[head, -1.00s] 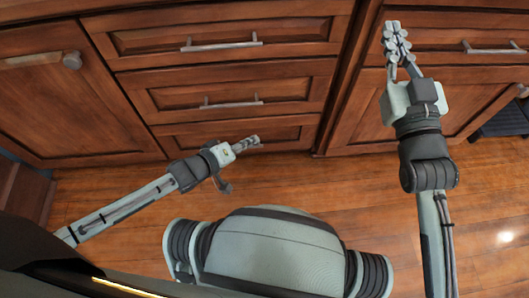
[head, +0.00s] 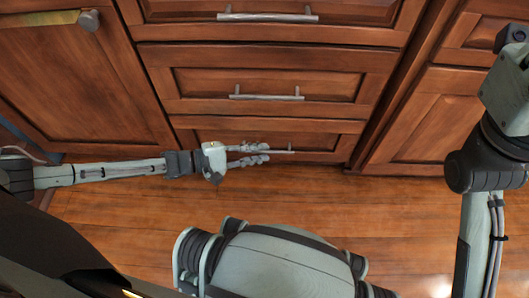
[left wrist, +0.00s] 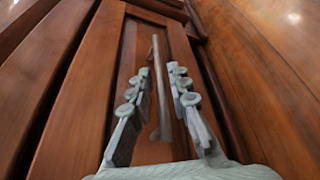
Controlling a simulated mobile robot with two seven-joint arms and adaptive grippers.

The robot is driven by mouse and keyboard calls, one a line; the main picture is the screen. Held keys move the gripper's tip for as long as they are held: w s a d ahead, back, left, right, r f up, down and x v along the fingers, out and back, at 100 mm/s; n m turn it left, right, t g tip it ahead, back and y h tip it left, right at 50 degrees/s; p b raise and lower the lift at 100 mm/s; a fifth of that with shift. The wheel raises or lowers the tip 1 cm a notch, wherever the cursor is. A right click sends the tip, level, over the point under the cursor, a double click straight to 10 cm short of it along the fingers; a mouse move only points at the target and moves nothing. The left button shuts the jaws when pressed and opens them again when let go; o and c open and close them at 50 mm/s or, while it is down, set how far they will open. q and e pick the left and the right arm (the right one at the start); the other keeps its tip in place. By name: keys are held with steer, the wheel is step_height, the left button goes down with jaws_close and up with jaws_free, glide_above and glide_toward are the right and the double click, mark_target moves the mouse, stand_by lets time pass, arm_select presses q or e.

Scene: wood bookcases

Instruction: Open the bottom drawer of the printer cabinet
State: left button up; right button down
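The wooden cabinet's bottom drawer (head: 230,138) is shut, low in the middle of the head view. Its metal bar handle (head: 285,151) is partly hidden behind my left gripper (head: 266,154). The left gripper reaches in from the left, fingers apart, along the drawer front. In the left wrist view the handle (left wrist: 155,60) runs between the two fingers of the left gripper (left wrist: 158,72), with gaps showing on both sides; I see no contact. The right arm's wrist shows at the right edge of the head view; its fingers are outside the picture.
Two shut drawers with bar handles (head: 267,17) (head: 267,96) are above. A cabinet door (head: 80,70) is on the left and another (head: 425,125) on the right. The wood floor (head: 130,215) in front is clear around my base.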

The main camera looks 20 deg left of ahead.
arm_select(q)
steer(key=shift+x, duration=0.9)
steer(key=shift+c, duration=0.6)
jaws_close()
